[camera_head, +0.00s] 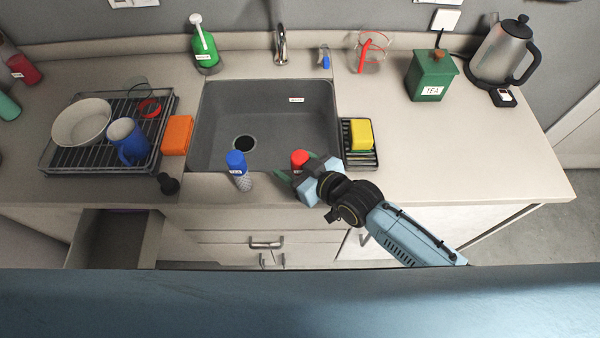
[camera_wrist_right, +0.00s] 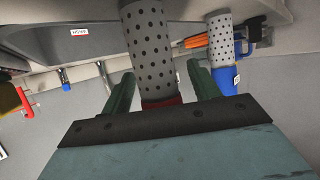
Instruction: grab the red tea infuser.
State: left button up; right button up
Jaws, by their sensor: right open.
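The red tea infuser (camera_head: 299,158) stands at the front edge of the counter, just before the sink; my gripper hides its lower part in the head view. In the right wrist view it is a grey perforated cylinder (camera_wrist_right: 149,45) with a red end. My right gripper (camera_head: 298,177) is open at it, with one green finger on each side of the infuser; visible gaps separate it from the fingers in the right wrist view. A blue tea infuser (camera_head: 237,168) stands to the left, and also shows in the right wrist view (camera_wrist_right: 221,45). My left gripper is not in view.
The sink (camera_head: 296,133) lies behind the infusers. A yellow sponge (camera_head: 361,134) on a black rack is right of it. An orange sponge (camera_head: 177,135) and a dish rack (camera_head: 75,157) are left. A green tea tin (camera_head: 431,76) and kettle (camera_head: 503,50) stand back right. A drawer (camera_head: 115,238) is open.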

jog(key=c, duration=1.1)
